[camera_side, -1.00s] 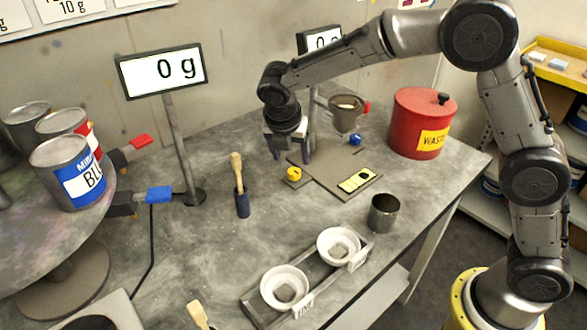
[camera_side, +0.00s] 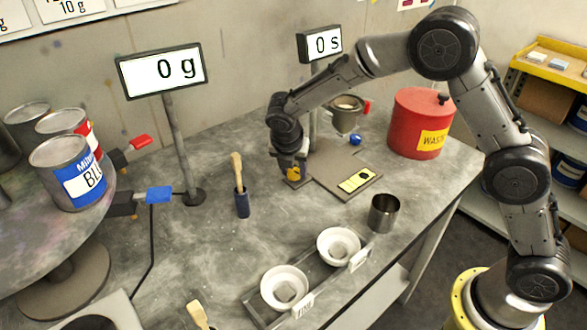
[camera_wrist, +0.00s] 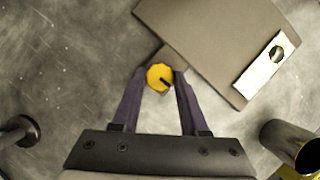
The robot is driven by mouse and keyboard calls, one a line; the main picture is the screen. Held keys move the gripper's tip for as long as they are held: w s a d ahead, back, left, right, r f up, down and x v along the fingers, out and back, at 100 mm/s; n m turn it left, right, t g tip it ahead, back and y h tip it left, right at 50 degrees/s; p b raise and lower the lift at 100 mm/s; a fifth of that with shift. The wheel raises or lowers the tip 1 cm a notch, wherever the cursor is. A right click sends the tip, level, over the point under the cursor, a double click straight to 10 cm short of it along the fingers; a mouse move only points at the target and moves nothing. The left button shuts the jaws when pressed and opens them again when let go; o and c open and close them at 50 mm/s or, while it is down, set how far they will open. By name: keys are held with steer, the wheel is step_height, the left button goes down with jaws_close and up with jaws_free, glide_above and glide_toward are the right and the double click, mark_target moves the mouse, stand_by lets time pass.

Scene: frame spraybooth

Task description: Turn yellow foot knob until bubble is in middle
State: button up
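The yellow foot knob (camera_side: 293,174) is at the near left corner of a grey-brown plate (camera_side: 330,178). In the wrist view the knob (camera_wrist: 158,78) has a dark pointer mark and sits between my fingertips. My gripper (camera_side: 292,172) is lowered around it with a finger on each side; the fingers (camera_wrist: 161,76) look open, and firm contact cannot be made out. The level vial (camera_side: 358,180) is yellow-green on the plate. In the wrist view the vial (camera_wrist: 260,70) looks pale, with a dark round spot toward its upper right end; the bubble itself is not clear.
A blue knob (camera_side: 356,140) is at the plate's far side, near a metal cup on a stand (camera_side: 346,112). A steel beaker (camera_side: 384,213) stands right of the plate. A red waste bin (camera_side: 418,122) is behind.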

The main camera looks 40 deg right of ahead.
jaws_close()
steer(key=shift+m, duration=0.4)
steer(key=m+g, duration=0.1)
steer(key=m, duration=0.1)
steer(key=shift+w+m, duration=0.15)
steer(key=shift+m, duration=0.25)
steer(key=m+g, duration=0.1)
steer(key=m, duration=0.2)
steer(key=shift+w+m+g+h, duration=0.1)
steer(key=shift+m+g+h, duration=0.2)
steer(key=shift+g, duration=0.1)
steer(key=m, duration=0.2)
steer(key=m+g, duration=0.1)
steer(key=m, duration=0.1)
steer(key=shift+w+r+g, duration=0.1)
steer(key=shift+g, duration=0.2)
steer(key=shift+w+m+g+y, duration=0.1)
steer(key=shift+m+g+y, duration=0.4)
steer(key=shift+m, duration=1.2)
